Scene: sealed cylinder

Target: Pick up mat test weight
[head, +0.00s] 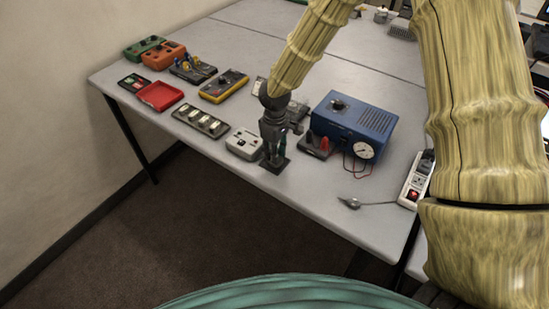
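My gripper (274,153) is dark grey and points down at the front edge of the grey table, at the end of my yellowish arm. It is directly over a small dark square mat (277,167). I cannot make out a separate test weight; my gripper covers most of the mat, and the fingertips blend with dark shapes there. I cannot tell whether the fingers are open or shut, or whether they hold anything.
A grey-white box (244,143) stands just left of my gripper. A dark block with red parts (317,145) and a blue instrument box (355,124) stand to the right. A spoon-like tool (350,202) and a power strip (414,183) lie farther right. The table's front edge (310,207) is close.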

